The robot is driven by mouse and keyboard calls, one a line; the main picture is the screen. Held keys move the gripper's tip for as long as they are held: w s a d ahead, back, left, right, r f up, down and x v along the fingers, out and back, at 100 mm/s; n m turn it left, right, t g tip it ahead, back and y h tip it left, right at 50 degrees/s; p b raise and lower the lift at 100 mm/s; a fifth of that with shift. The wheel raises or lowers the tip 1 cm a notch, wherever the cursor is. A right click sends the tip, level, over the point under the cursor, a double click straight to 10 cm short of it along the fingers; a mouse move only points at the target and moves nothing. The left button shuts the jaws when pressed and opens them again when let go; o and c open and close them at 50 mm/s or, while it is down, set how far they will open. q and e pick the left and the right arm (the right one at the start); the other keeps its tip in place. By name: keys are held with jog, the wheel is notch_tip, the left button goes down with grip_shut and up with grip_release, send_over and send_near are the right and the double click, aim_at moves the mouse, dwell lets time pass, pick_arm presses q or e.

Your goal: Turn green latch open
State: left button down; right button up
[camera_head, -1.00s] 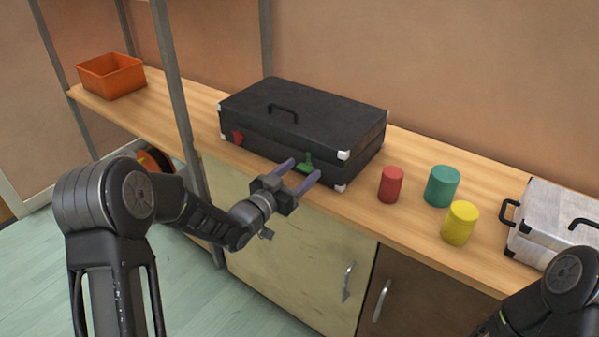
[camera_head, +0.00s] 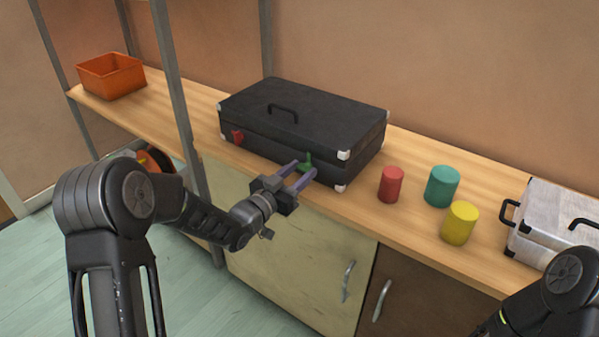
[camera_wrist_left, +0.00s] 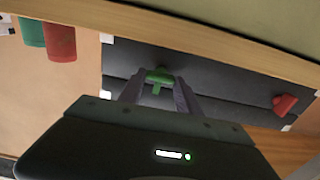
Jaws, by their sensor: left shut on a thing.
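The black case (camera_head: 300,112) lies closed on the wooden counter. The green latch (camera_head: 308,161) is on the right part of its front face, and it also shows in the left wrist view (camera_wrist_left: 159,77). A red latch (camera_head: 238,136) is on the left part of that face, also in the left wrist view (camera_wrist_left: 285,104). My left gripper (camera_head: 303,170) is in front of the case, its purple fingers closed in on the green latch from both sides. The fingers hide part of the latch's lower end. My right gripper is out of view; only part of my right arm shows.
Red (camera_head: 391,184), teal (camera_head: 441,186) and yellow (camera_head: 459,223) cylinders stand right of the case. A silver case (camera_head: 560,222) is at the far right, an orange bin (camera_head: 111,77) at the far left. A grey post (camera_head: 176,90) stands left of the black case.

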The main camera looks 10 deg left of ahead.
pick_arm(q)
jog(key=shift+n, duration=0.4)
jog(key=shift+a+f+n+b, duration=0.1)
jog(key=shift+n+b, duration=0.55)
jog(key=shift+n, duration=0.15)
jog(key=shift+n+b, duration=0.4)
jog(key=shift+n, duration=0.8)
jog(key=n, duration=0.4)
jog(key=shift+n, duration=0.3)
jog(key=n, duration=0.3)
jog(key=shift+a+n, duration=0.1)
jog(key=shift+n, duration=0.2)
jog(key=shift+n+p, duration=0.9)
jog(key=shift+n, duration=1.7)
